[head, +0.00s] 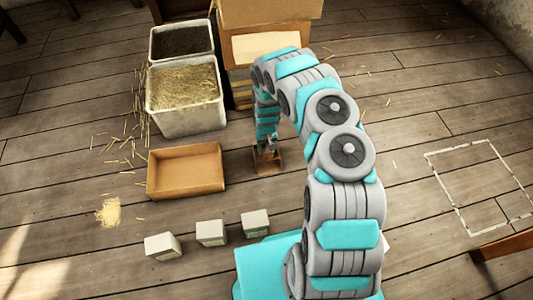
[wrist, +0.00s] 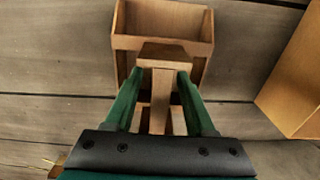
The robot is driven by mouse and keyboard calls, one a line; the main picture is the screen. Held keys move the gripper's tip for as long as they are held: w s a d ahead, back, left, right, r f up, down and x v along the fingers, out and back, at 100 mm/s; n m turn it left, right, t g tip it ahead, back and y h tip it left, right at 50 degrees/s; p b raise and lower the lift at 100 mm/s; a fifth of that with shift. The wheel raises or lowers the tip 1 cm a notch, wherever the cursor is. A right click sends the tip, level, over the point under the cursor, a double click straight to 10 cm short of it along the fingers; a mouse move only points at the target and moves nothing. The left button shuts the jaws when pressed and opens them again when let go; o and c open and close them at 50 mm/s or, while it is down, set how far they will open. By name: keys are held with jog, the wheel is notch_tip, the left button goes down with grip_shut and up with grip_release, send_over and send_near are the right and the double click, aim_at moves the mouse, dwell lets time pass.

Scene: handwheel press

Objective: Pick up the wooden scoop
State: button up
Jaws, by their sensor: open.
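The wooden scoop (head: 268,165) stands on the plank floor, right of the shallow wooden tray. In the wrist view its box-like pan (wrist: 161,17) is at the top and its handle (wrist: 160,97) runs down towards me. My gripper (wrist: 161,76) is open, with one green finger on each side of the handle. I cannot tell whether either finger touches it. In the head view my gripper (head: 266,147) is right above the scoop and partly hides it.
The shallow wooden tray (head: 186,188) lies left of the scoop. A white bin of straw (head: 187,122) and a bin of dark stuff (head: 181,40) stand behind it, beside a wooden structure (head: 268,15). Three pale blocks (head: 211,233) sit in front. A white outline (head: 460,205) marks clear floor at right.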

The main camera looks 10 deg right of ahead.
jog(key=shift+c, duration=0.2)
grip_shut()
dwell(0.4)
